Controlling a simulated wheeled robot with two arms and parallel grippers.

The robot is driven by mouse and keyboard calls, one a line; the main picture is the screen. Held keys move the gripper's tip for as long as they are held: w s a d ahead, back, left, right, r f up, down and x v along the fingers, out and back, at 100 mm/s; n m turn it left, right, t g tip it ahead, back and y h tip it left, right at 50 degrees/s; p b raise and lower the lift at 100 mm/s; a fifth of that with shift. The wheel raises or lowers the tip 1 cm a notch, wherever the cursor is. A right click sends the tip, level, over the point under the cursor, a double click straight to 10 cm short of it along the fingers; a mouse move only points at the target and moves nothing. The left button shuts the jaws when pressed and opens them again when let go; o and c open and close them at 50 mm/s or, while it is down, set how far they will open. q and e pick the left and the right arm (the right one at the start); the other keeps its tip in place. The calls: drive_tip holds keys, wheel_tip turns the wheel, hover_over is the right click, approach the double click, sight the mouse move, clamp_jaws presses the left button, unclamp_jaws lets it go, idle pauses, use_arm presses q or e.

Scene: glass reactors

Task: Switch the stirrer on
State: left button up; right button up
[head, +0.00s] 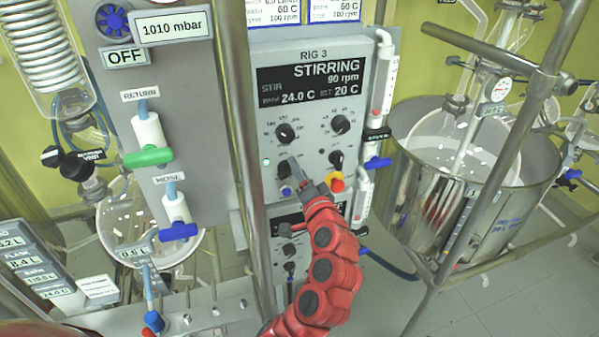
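The control box (258,60), labelled RIG 3, faces me in the middle of the head view. Its display (310,82) reads STIRRING, 90 rpm, with 24.0 C and 20 C below. Two dark dials, the left (285,134) and the right (340,124), sit under the display. I cannot tell whether the fingers touch or grip the knob. A small green light (267,161) shows left of it.
A metal post (236,110) runs just left of the box. A yellow-and-red button (336,181) and a black knob (336,158) are close right of my gripper. A steel bath (415,190) with a glass vessel stands at right. Valves with green (148,157) and blue (180,231) handles are left.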

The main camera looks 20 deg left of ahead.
use_arm(q)
drive_tip(key=b+v, duration=0.5)
drive_tip(key=v, duration=1.2)
drive_tip(key=shift+s+d, duration=0.1)
drive_tip(key=shift+d, duration=0.1)
